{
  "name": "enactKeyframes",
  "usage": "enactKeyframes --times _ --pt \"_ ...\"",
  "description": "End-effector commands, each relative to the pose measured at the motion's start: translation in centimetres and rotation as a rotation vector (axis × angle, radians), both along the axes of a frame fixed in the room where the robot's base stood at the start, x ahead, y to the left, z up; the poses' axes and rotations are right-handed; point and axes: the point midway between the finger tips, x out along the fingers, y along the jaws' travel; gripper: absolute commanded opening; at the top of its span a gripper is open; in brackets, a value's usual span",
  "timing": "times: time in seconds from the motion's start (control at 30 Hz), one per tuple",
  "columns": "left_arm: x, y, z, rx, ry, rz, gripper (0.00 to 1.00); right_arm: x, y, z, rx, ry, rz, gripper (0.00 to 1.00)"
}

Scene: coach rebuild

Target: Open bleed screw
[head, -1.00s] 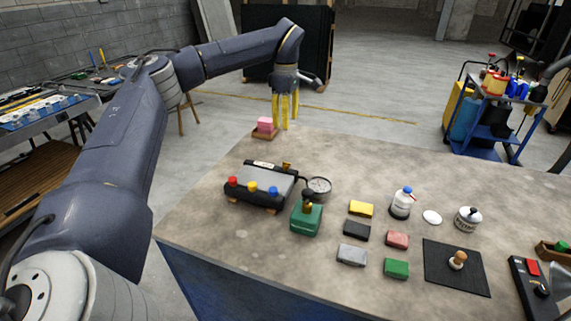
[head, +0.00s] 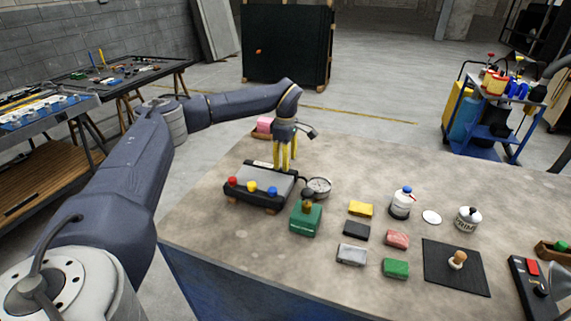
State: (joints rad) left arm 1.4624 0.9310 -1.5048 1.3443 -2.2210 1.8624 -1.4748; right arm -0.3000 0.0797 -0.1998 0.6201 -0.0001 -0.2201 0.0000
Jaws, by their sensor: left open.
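A dark box-shaped unit (head: 262,187) with a grey top plate stands on the bench, with red, yellow and blue caps along its front. No part is clearly marked as the bleed screw. The small brass fitting at the unit's back right corner, seen earlier, is now covered by my left gripper. My left gripper (head: 283,166) points down with yellow fingers, open, at that back right corner. I cannot tell whether the fingers touch the fitting. A green block (head: 306,219) with a brass knob stands just right of the unit. My right gripper is not in view.
A round gauge (head: 319,186) sits beside the unit. Coloured blocks, such as a yellow one (head: 360,209), a white bottle (head: 401,204) and a dark mat (head: 458,280) lie to the right. The bench's back right is clear.

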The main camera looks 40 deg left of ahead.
Motion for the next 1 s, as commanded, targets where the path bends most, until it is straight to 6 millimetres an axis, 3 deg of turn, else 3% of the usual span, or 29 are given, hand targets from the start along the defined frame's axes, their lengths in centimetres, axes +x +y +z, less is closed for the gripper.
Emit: enactKeyframes --times 0.2,0.6,1.0 --pt "-0.01 0.01 -1.23 0.0 0.0 0.001 0.45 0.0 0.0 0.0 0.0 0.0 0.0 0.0" --pt "0.0 0.0 -1.39 0.0 0.0 0.0 0.44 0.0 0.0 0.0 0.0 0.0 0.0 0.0" --pt "0.0 0.0 -1.37 0.0 0.0 0.0 0.0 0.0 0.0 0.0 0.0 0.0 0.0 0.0"
